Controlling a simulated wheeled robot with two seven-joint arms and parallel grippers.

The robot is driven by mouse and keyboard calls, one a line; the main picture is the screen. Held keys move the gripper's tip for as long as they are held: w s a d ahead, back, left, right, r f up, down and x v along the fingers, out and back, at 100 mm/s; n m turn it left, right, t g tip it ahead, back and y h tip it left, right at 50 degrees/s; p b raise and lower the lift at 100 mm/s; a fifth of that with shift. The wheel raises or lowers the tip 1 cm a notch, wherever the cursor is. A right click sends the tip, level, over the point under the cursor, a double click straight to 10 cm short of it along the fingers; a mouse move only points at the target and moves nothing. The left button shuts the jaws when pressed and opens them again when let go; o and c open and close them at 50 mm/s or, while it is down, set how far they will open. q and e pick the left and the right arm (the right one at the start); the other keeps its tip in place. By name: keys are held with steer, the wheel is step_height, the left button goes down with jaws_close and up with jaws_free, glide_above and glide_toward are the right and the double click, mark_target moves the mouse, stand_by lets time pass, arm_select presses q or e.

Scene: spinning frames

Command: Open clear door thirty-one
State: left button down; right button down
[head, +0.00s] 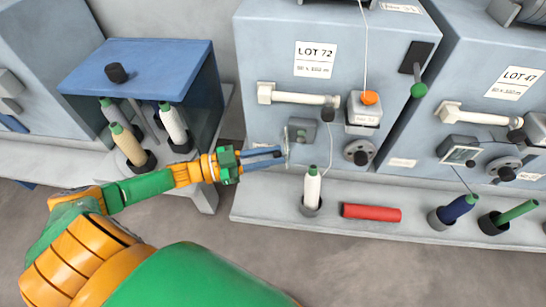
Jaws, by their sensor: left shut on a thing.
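The grey-blue spinning frame (268,50) marked LOT 72 stands at the centre, and a small plate (400,7) at its top right seems to read No 31. My left gripper (284,154) reaches in from the left, with its blue fingers at the lower left of this frame's front. It is shut on a thin, pale, upright piece (287,143), which looks like a handle or edge of the clear door. The clear pane itself is too faint to outline. My right gripper is not in view.
The LOT 47 frame (480,60) stands right. The floor in front is clear.

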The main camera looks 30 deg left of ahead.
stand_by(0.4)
arm_select(q)
steer(key=c, duration=0.7)
jaws_free()
steer(key=shift+c, duration=0.2)
steer(key=v, duration=0.7)
